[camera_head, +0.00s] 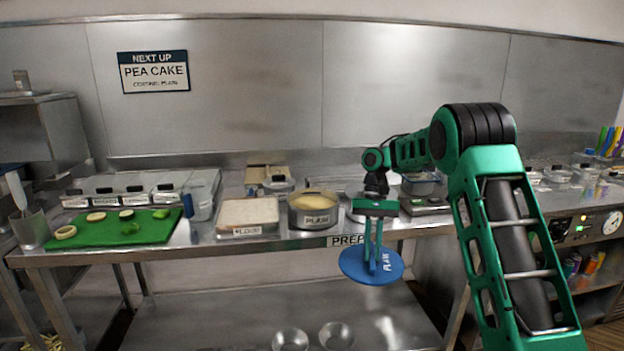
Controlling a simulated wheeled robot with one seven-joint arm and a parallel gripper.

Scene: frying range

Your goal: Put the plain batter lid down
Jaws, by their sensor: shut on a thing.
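The plain batter lid is a round blue disc (352,270) with white lettering that seems to read PLAIN. My gripper (377,258) is shut on it and points down. The lid shows in front of the prep counter's front edge, lower in the picture than the counter top. The plain batter pot (315,221), a round metal pot labelled PLAIN, stands uncovered on the counter, left of my gripper. Pale yellow batter shows inside it. My gripper hides part of another round metal container (355,213) behind it.
A floury tray (248,232) stands left of the pot. Further left are a green board (103,238) with cut pieces, a clear jug (201,205) and lidded bins (134,195). Two metal bowls (291,339) sit on the lower shelf. The counter's front strip (290,243) is narrow.

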